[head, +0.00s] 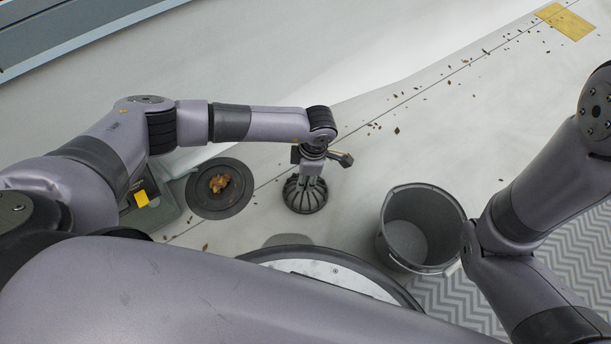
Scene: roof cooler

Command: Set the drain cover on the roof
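The drain cover (305,196) is a dark, ribbed dome with a narrow upper part. It is upright at the roof surface, right of the round dark drain (221,205); whether its base touches the roof is hard to see. A clump of brown leaves sits in the drain's middle. My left gripper (318,160) points down directly above the cover. Its fingers appear spread to either side of the cover's top, one sticking out to the right; the top is partly hidden by the gripper. My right arm shows at the right, but its gripper is outside the view.
A grey bucket (422,226), seemingly empty, stands right of the cover. A grey box-like item with a yellow tag lies left of the drain, partly behind my arm. Dry leaves scatter along the roof seam. A yellow patch (566,21) lies far right; a zigzag mat (560,265) lies at lower right.

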